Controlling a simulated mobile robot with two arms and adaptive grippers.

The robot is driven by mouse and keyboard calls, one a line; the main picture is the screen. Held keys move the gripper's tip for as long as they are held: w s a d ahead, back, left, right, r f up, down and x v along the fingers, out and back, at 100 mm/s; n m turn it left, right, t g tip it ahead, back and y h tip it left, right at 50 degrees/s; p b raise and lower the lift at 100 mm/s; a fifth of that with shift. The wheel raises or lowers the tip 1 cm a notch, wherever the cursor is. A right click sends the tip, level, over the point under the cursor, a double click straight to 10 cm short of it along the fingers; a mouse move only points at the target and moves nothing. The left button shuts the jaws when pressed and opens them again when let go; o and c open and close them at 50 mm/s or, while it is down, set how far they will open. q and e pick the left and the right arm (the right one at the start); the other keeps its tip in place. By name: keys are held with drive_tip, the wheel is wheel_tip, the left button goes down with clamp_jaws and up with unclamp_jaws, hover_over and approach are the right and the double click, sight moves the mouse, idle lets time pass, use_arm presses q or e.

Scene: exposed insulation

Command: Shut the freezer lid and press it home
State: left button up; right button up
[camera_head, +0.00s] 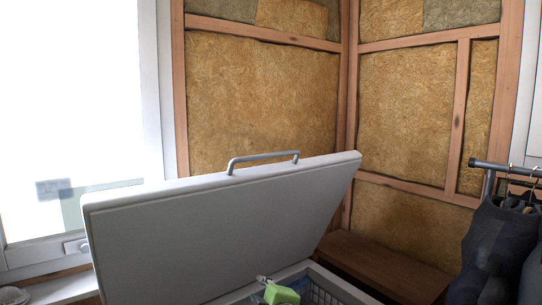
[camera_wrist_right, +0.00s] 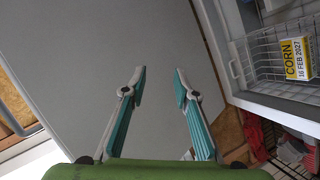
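The freezer lid (camera_head: 215,240) is a large pale grey panel standing raised and tilted, with a grey bar handle (camera_head: 263,160) on its upper edge. Its flat face also fills much of the right wrist view (camera_wrist_right: 80,55). The freezer rim (camera_head: 335,284) and a wire basket show below the lid at the bottom of the head view. My right gripper (camera_head: 264,285), with a green body, is low in front of the lid. In the right wrist view its teal fingers (camera_wrist_right: 159,78) are apart with nothing between them. Whether they touch the lid cannot be told. My left gripper is not in view.
A yellow-and-white CORN box (camera_wrist_right: 298,58) sits in the wire basket (camera_wrist_right: 262,55). A wooden bench (camera_head: 385,265) is behind on the right. Dark garments (camera_head: 500,245) hang from a rail at the far right. A bright window (camera_head: 75,110) is on the left.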

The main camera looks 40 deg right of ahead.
drive_tip(key=w+d+r+n+t+h, duration=0.1)
drive_tip(key=d+r+t, duration=0.15)
drive_tip(key=r, duration=0.65)
drive_tip(key=w+d+r+n+t+h, duration=0.1)
drive_tip(key=d+r, duration=0.2)
drive_tip(key=r, duration=0.5)
drive_tip(key=t+h+p, duration=0.1)
drive_tip(key=t+h, duration=0.1)
approach(272, 157)
drive_tip(key=shift+n+g, duration=0.25)
drive_tip(key=shift+n, duration=0.05)
drive_tip(key=p+x, duration=0.1)
drive_tip(key=x, duration=0.2)
drive_tip(key=p+x, duration=0.2)
drive_tip(key=x, duration=0.1)
drive_tip(key=p+x, duration=0.2)
drive_tip(key=x, duration=0.1)
drive_tip(key=shift+a+r, duration=0.15)
drive_tip(key=shift+r, duration=0.25)
drive_tip(key=shift+p+x, duration=0.55)
drive_tip(key=shift+x, duration=0.25)
drive_tip(key=shift+f, duration=0.15)
clamp_jaws()
